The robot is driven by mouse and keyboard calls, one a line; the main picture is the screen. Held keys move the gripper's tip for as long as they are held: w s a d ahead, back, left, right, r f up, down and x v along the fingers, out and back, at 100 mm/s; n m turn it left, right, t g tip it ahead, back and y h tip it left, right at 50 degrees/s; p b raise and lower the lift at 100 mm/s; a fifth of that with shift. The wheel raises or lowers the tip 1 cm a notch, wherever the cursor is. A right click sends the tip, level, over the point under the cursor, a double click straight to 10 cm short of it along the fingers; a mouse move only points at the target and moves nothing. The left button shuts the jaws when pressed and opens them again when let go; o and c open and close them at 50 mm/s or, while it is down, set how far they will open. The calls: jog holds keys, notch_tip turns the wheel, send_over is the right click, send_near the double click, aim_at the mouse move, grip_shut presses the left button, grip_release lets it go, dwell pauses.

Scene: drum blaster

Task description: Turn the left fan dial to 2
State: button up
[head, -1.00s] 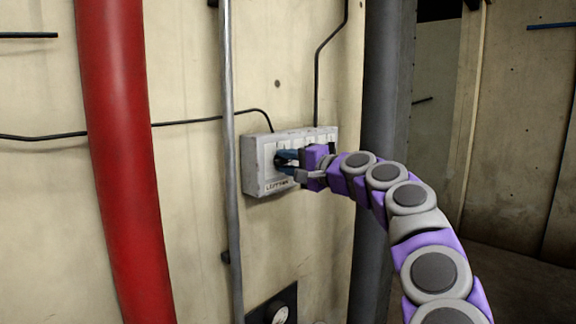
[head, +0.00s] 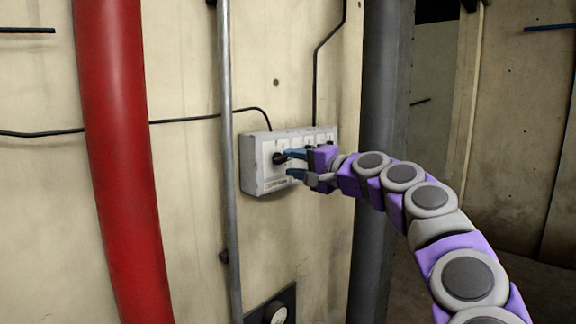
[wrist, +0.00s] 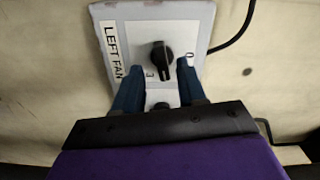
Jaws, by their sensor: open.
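The left fan dial (wrist: 161,62) is a black knob on a light grey panel labelled LEFT FAN (wrist: 112,52) in the wrist view. The knob's pointer end aims toward the lower part of that picture, and the marks 0 and 3 show near it. My gripper (wrist: 156,84) is open, its two blue fingers just below the knob in the picture, not closed on it. In the head view the dial (head: 279,158) shows at the left of the box (head: 262,181), with my gripper (head: 291,164) at its right.
A thin grey pipe (head: 230,120) runs just left of the box, and a thick red pipe (head: 120,150) stands farther left. A dark grey column (head: 378,110) is to the right. Another dial (head: 278,313) sits lower on the wall.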

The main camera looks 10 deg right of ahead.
jog(key=b+v, duration=0.1)
jog(key=v, duration=1.3)
jog(key=shift+d+b, duration=0.3)
jog(key=shift+b, duration=0.1)
jog(key=shift+s, duration=0.1)
jog(key=s+a+f+n+g+b, duration=0.25)
jog(key=s+a+f, duration=0.2)
jog(key=a, duration=0.25)
jog(key=s+a+f+n+g+b, duration=0.2)
jog(key=s+a+f+n+g, duration=0.1)
jog(key=a+f, duration=0.3)
jog(key=s+a+f+n+g+h+b, duration=0.1)
jog(key=s+a+f+g+b, duration=0.1)
jog(key=s+a+f, duration=0.3)
jog(key=s+a+f+n+g+h+b, duration=0.1)
jog(key=s+a+f+n+h, duration=0.15)
jog(key=f, duration=0.55)
jog(key=s+d+f+g+h+b, duration=0.2)
jog(key=s+d+f, duration=0.1)
jog(key=s+f, duration=0.5)
jog(key=s+d+f+g+h+b, duration=0.2)
jog(key=s+f, duration=0.6)
jog(key=f, duration=0.5)
jog(key=s+d+f+g+h+b, duration=0.3)
jog(key=s+f, duration=0.5)
jog(key=f, duration=0.3)
jog(key=shift+d+f+g, duration=0.35)
jog(key=shift+d+g, duration=0.1)
jog(key=shift+d, duration=0.5)
